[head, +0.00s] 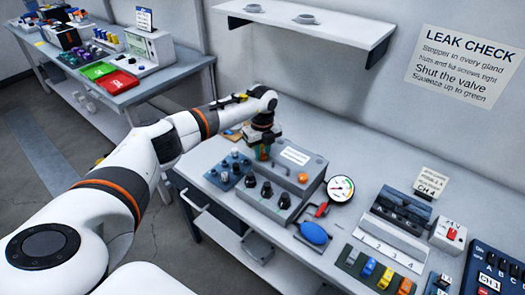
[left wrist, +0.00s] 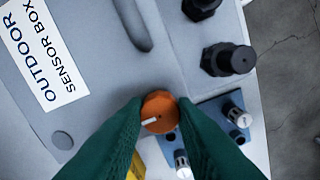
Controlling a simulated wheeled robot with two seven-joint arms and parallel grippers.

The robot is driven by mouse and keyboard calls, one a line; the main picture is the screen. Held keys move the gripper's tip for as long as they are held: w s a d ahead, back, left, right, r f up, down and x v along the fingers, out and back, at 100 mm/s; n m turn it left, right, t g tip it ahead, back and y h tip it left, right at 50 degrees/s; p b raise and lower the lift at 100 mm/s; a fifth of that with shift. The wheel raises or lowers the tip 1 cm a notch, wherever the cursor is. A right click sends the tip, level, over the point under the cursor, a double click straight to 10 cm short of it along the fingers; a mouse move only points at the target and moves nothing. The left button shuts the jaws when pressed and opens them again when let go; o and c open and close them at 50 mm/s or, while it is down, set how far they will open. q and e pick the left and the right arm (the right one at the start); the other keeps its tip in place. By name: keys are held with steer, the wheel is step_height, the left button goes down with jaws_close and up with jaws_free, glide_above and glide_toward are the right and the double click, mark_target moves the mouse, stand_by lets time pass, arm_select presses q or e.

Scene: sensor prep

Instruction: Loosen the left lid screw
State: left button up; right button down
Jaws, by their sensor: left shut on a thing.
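The grey sensor box (head: 318,172) stands on the table in the middle of the head view, with black glands along its front. Its label reads "OUTDOOR SENSOR BOX" in the left wrist view (left wrist: 42,48). My left gripper (head: 264,154) reaches down over the box's left end. In the left wrist view its green fingers are shut on the left lid screw (left wrist: 160,108), a round orange knob with a white mark. The right lid screw (head: 303,177) is orange and sits uncovered at the lid's right. My right gripper is out of view.
A blue block (head: 225,172) with small fittings lies left of the box. A gauge (head: 341,189), a red-handled valve (head: 321,210) and a blue squeeze bulb (head: 314,232) lie right of it. Farther right are a numbered rack and a tray with coloured pieces (head: 369,267). A wall shelf hangs above.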

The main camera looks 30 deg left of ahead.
mark_target(263, 154)
arm_select(q)
steer(key=o, duration=1)
step_height(263, 154, up, 12)
steer(key=b, duration=0.3)
